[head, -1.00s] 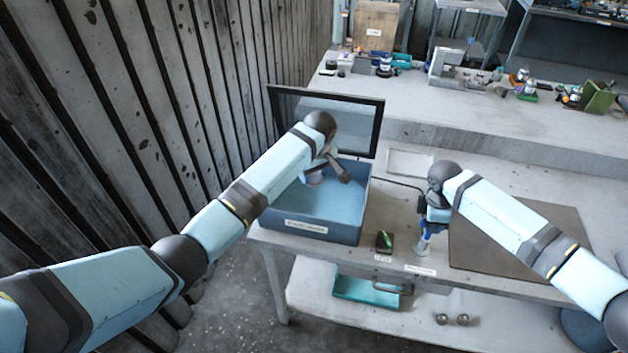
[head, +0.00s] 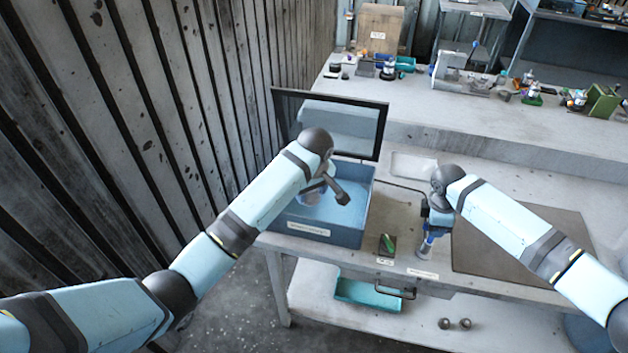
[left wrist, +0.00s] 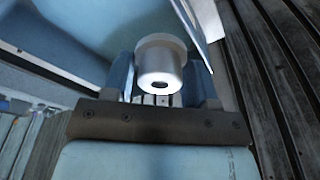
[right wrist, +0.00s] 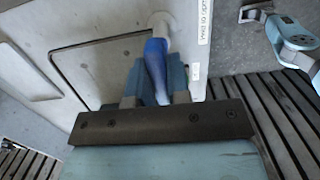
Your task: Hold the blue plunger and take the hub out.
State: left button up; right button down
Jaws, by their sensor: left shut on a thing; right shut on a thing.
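The hub (left wrist: 161,62) is a pale grey stepped cylinder with a dark hole in its end. My left gripper (left wrist: 160,82) is shut on it, one finger on each side. In the head view my left gripper (head: 320,190) is over the open blue bin (head: 318,233), its fingers partly hidden by my wrist. The blue plunger (right wrist: 155,68) has a blue body and a white end. My right gripper (right wrist: 154,88) is shut around the blue body. In the head view the plunger (head: 428,243) slants at the table's front edge, above a white label.
The bin's dark-framed lid (head: 340,125) stands open behind it. A small dark tray with a green item (head: 388,243) sits between bin and plunger. A dark mat (head: 500,245) lies at right. A slatted wall (head: 150,130) rises at left. The back bench (head: 420,110) holds several items.

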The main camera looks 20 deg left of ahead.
pick_arm(q)
jog(key=s, duration=0.7)
jog(key=shift+s, duration=0.25)
pick_arm(e)
jog(key=shift+r, duration=2.2)
jog(key=c, duration=1)
grip_release()
jog(key=shift+r, duration=0.1)
